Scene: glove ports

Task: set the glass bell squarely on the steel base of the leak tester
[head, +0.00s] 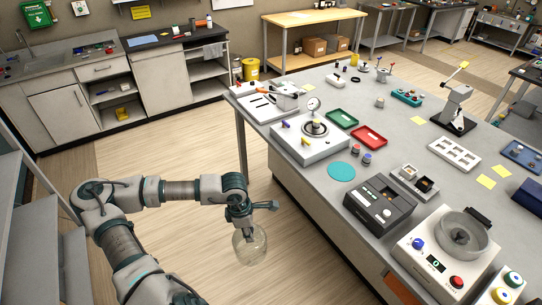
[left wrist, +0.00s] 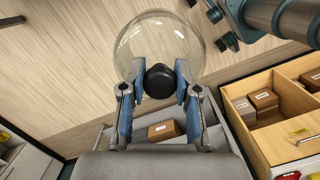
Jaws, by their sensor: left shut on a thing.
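The clear glass bell (head: 250,247) hangs below my left gripper (head: 240,212), over the floor to the left of the bench. In the left wrist view the two blue-padded fingers of my left gripper (left wrist: 157,85) are shut on the bell's black knob (left wrist: 159,77); the round glass (left wrist: 150,35) spreads out beyond it. The leak tester (head: 301,147) is a white box on the bench with a dial gauge. Its round steel base (head: 315,128) is uncovered, apart from and up and right of the bell. My right gripper is not in view.
The grey bench (head: 305,178) has its near-left edge between the bell and the tester. A teal disc (head: 341,171), a red tray (head: 369,136) and a green tray (head: 342,118) lie near the tester. A dark grey instrument (head: 380,203) stands nearer.

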